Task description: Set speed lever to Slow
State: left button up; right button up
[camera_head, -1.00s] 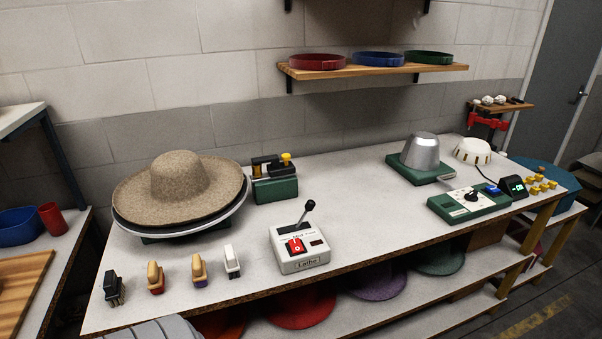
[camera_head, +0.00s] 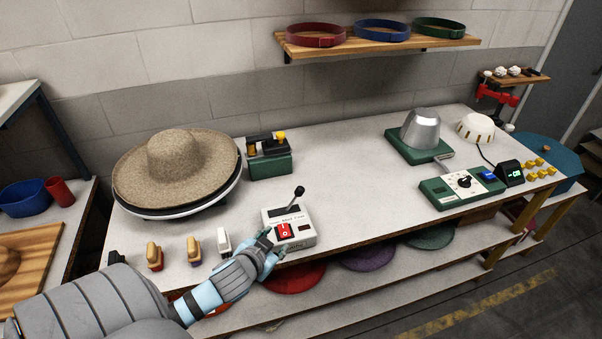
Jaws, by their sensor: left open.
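The speed lever (camera_head: 296,198) is a dark stick with a round black knob. It rises from the top of a white control box (camera_head: 300,240) and leans up and to the right. A red switch (camera_head: 284,230) sits on the front part of the box. My left gripper (camera_head: 270,243) is open at the box's left front corner, below and left of the lever and apart from its knob. The gripper covers part of the box's front face, and the label there is hidden. The lever's position marks are too small to read. My right gripper is not in view.
A straw hat (camera_head: 175,160) lies on a round stand at the left. Several brushes (camera_head: 194,250) stand along the front edge, near my left arm. A green block (camera_head: 270,163) is behind the box. A metal hat form (camera_head: 420,128) and green panel (camera_head: 462,188) are at right. The middle table is clear.

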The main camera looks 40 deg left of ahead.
aim_at(300, 190)
pick_arm(q)
jog(key=w+a+r+t, duration=0.2)
jog(key=w+r+t, duration=0.1)
jog(key=w+r, duration=0.3)
jog(key=shift+m, duration=0.4)
jog(key=x, duration=1.4)
jog(key=shift+w+r, duration=0.15)
jog(key=shift+r, duration=0.05)
grip_shut()
jog(key=shift+d, duration=0.1)
